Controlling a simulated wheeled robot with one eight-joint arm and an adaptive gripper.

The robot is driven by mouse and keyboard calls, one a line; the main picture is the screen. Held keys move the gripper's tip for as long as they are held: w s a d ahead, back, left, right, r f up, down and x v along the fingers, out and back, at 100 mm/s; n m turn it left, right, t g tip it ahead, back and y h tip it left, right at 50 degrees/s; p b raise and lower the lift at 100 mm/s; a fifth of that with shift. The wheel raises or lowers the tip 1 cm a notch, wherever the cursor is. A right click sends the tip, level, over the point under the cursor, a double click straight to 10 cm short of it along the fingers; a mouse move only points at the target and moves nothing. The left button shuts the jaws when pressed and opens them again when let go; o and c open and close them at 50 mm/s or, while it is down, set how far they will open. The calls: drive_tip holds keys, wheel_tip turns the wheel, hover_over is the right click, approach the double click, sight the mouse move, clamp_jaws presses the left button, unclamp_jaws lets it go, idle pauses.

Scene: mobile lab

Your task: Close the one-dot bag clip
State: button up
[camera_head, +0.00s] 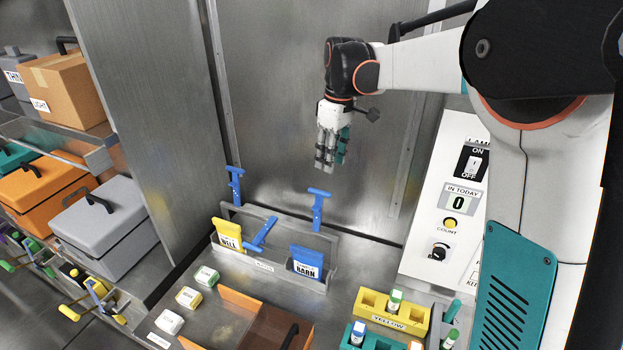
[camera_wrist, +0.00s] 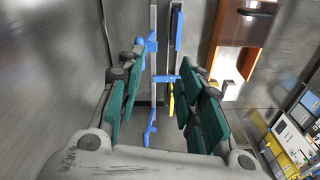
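Three blue bag clips are at a grey metal rack (camera_head: 333,238). The left clip (camera_head: 235,186) and right clip (camera_head: 318,209) stand upright with T-shaped tops. The middle clip (camera_head: 261,235) leans at a slant between the bags. No dots are readable, so I cannot tell which clip has one dot. A yellow bag (camera_head: 226,236) marked WELL and a blue bag (camera_head: 307,263) marked BARN are in the rack. My gripper (camera_head: 331,164) points down, above and behind the rack, empty. In the wrist view its green-padded fingers are apart, with blue clips (camera_wrist: 149,127) beyond them.
A metal wall (camera_head: 270,90) stands behind the rack. In front are several small labelled boxes (camera_head: 188,297), an orange-brown tray (camera_head: 238,301) and a yellow vial holder (camera_head: 390,313). A white control panel (camera_head: 440,210) is at right, shelves with cases (camera_head: 105,220) at left.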

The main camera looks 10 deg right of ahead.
drive_tip(key=n+g+p, duration=0.2)
drive_tip(key=p, duration=0.1)
hover_over(321, 195)
drive_tip(key=w+d, duration=0.2)
wheel_tip(321, 195, down, 3)
drive_tip(key=f, duration=0.4)
drive_tip(key=s+a+f+b, duration=0.1)
drive_tip(key=f, duration=0.9)
drive_tip(key=shift+s+a, duration=0.15)
drive_tip(key=shift+a, duration=0.2)
clamp_jaws()
